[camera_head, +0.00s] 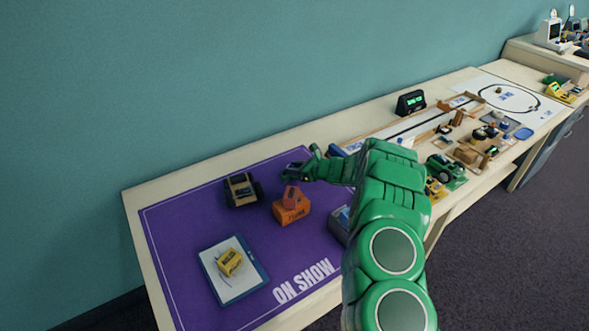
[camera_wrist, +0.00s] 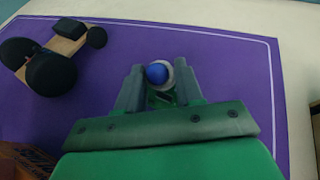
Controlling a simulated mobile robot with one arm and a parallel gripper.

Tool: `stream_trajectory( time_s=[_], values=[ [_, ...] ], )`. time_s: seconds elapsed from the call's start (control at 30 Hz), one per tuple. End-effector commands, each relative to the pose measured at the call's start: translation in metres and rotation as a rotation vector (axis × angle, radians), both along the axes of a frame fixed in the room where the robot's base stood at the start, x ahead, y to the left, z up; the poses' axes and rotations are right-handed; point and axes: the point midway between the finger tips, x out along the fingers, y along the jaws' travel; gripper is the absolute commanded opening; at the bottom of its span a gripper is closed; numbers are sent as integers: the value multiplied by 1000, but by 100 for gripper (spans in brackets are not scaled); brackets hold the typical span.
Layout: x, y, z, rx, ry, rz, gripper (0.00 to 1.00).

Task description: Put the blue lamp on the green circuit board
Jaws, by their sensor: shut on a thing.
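My gripper (camera_wrist: 160,88) is shut on the blue lamp (camera_wrist: 157,73), a small blue dome with a pale ring around it, seen between the two fingers in the wrist view. In the head view my gripper (camera_head: 298,172) is over the far right part of the purple mat, and the lamp is too small or hidden to make out. A little green shows below the lamp between the fingers; I cannot tell whether it is the circuit board or part of my gripper. I cannot pick out the green circuit board for certain in either view.
On the purple mat (camera_head: 180,232) are a wooden car with black wheels (camera_head: 240,189), an orange box (camera_head: 291,211) with a reddish piece on it, and a blue-edged tray (camera_head: 216,281) bearing a yellow block (camera_head: 230,262). A black clock (camera_head: 410,102) and many small parts crowd the table's right side.

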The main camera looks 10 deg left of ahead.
Motion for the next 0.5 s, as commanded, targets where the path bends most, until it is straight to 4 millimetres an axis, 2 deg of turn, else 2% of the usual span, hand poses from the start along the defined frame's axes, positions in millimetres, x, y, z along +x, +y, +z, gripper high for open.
stream_trajectory(
  time_s=[0.5],
  values=[
    [0,0,-6,1,0,1,2]
  ],
)
